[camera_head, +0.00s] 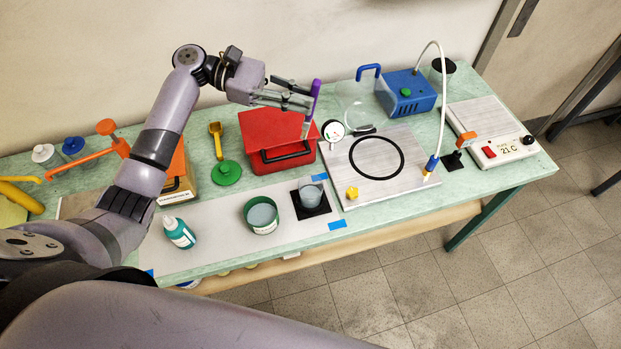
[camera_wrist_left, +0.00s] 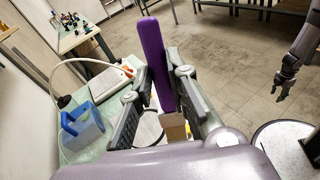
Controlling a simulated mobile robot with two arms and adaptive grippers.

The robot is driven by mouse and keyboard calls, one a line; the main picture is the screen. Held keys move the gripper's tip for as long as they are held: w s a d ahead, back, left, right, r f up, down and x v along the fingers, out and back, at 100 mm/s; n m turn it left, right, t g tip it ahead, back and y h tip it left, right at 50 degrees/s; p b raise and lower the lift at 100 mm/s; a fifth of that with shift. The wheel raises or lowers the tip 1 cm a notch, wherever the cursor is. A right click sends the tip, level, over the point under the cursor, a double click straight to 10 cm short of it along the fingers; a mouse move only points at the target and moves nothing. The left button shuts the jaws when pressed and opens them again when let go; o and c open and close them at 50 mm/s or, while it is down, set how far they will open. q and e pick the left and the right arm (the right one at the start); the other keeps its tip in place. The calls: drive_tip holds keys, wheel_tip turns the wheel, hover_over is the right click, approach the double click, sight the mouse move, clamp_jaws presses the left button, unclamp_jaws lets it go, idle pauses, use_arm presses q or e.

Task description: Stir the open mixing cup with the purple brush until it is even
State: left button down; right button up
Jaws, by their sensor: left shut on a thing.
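My left gripper (camera_head: 300,101) is shut on the purple brush (camera_head: 315,92), high above the back of the table. The brush handle (camera_wrist_left: 153,58) stands between the fingers in the left wrist view; its pale lower end points down in the head view. A small clear cup with grey contents (camera_head: 310,193), likely the mixing cup, stands open on a black square at the front of the table. The brush is apart from it, above and behind. My right gripper (camera_wrist_left: 283,84) hangs far off at the right of the wrist view, too small to judge its jaws.
A green tin with grey contents (camera_head: 262,216) and a teal-labelled bottle (camera_head: 179,232) stand left of the cup. A red box (camera_head: 277,148) lies behind. A metal plate with a black ring (camera_head: 362,187), a gauge (camera_head: 333,131) and a blue pump (camera_head: 410,92) are at right.

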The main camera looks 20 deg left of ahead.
use_arm(q)
drive_tip(key=w+a+b, duration=0.3)
drive_tip(key=w+a, duration=0.2)
drive_tip(key=shift+w, duration=0.3)
